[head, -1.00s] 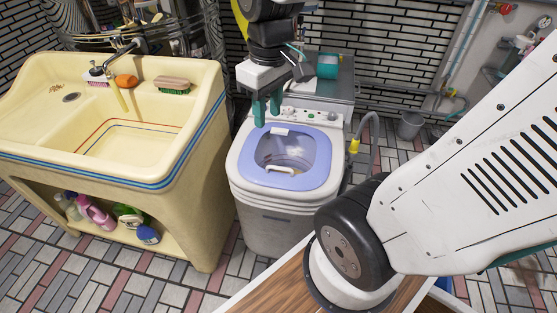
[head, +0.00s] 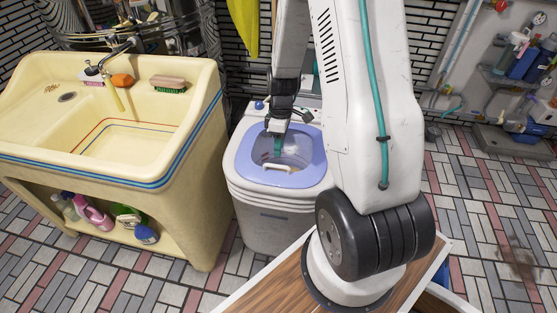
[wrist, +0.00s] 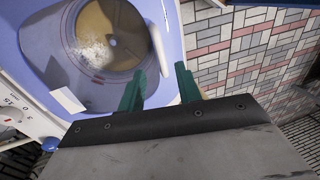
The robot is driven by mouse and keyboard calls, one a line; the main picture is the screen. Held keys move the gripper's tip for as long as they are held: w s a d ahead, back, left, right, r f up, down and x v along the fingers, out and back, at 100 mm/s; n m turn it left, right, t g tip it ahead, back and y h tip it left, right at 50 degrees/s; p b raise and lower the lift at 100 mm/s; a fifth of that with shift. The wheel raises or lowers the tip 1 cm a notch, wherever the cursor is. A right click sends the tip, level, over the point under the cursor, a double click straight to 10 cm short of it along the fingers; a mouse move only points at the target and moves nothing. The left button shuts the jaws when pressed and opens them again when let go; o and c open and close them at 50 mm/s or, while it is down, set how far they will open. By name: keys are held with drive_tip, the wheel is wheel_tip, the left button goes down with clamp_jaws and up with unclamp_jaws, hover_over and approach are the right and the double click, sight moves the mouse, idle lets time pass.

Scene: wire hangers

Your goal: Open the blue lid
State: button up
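The blue lid (head: 243,161) with a clear round window lies closed on top of the white washing machine (head: 270,226). It also shows in the wrist view (wrist: 40,65). Its white handle (head: 276,169) is at the front edge and shows as a pale bar (wrist: 157,42) in the wrist view. My gripper (head: 278,152) is over the lid, just behind the handle in the head view. In the wrist view its teal fingers (wrist: 160,86) are apart with nothing between them, close to the handle's end. I cannot tell whether they touch the lid.
A cream sink (head: 120,115) stands to the left of the machine, with bottles (head: 95,214) on its lower shelf. A control panel with a dial (wrist: 12,114) is at the machine's back. Tiled floor is open to the right.

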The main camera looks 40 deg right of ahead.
sight(278, 160)
drive_tip(key=f, duration=0.4)
drive_tip(key=a+f, duration=0.1)
drive_tip(key=f, duration=0.1)
drive_tip(key=shift+s, duration=0.4)
drive_tip(key=shift+r, duration=0.1)
clamp_jaws()
